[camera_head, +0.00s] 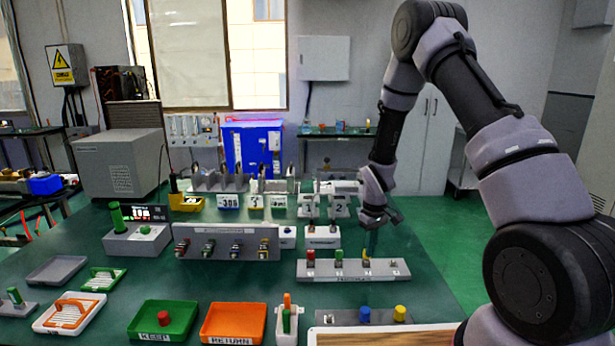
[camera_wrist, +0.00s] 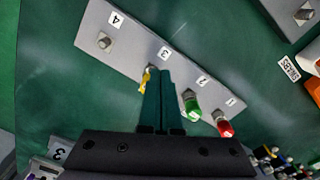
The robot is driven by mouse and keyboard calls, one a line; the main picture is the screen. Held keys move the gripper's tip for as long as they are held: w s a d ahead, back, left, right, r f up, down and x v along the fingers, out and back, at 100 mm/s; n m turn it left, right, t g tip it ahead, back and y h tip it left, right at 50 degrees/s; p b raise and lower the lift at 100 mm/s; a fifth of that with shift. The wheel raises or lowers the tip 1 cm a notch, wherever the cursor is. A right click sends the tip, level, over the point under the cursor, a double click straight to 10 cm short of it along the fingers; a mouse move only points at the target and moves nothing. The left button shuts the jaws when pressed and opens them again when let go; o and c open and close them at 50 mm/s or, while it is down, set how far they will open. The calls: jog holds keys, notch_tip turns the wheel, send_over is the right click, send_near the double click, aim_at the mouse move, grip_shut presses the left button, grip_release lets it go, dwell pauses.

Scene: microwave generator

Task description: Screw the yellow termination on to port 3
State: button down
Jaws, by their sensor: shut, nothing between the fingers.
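The grey port strip (camera_head: 330,272) lies on the green table, and its numbered face (camera_wrist: 120,48) fills the upper wrist view. A yellow piece (camera_wrist: 145,81) is at port 3, partly hidden behind my fingers; its seating cannot be told. It also shows as a small yellow spot in the head view (camera_head: 366,262). A red cap (camera_wrist: 224,128) is at port 1 and a green cap (camera_wrist: 190,105) at port 2. Port 4 (camera_wrist: 104,41) is a bare metal connector. My gripper (camera_wrist: 163,74) is shut and empty, its fingertips close beside the yellow piece.
A front holder carries a blue cap (camera_head: 364,314) and another yellow cap (camera_head: 399,313). A grey connector panel (camera_head: 225,243) stands left of the strip. Green KEEP (camera_head: 180,318) and orange RETURN (camera_head: 250,320) trays lie at the front.

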aim_at(366, 261)
jog(key=shift+r, duration=0.75)
jog(key=shift+s+d, duration=0.1)
jog(key=shift+w+d+f+m, duration=0.1)
jog(key=shift+d+f+m, duration=0.05)
jog(key=shift+f+m, duration=0.85)
jog(key=shift+w+d+f+m, duration=0.1)
jog(key=shift+d+f+m, duration=0.05)
jog(key=shift+f+m, duration=0.85)
jog(key=shift+w+d+f+m, duration=0.1)
jog(key=shift+d+f+m, duration=0.05)
jog(key=shift+f+m, duration=0.85)
jog(key=shift+w+a, duration=0.15)
jog(key=shift+w, duration=0.15)
jog(key=shift+a, duration=0.1)
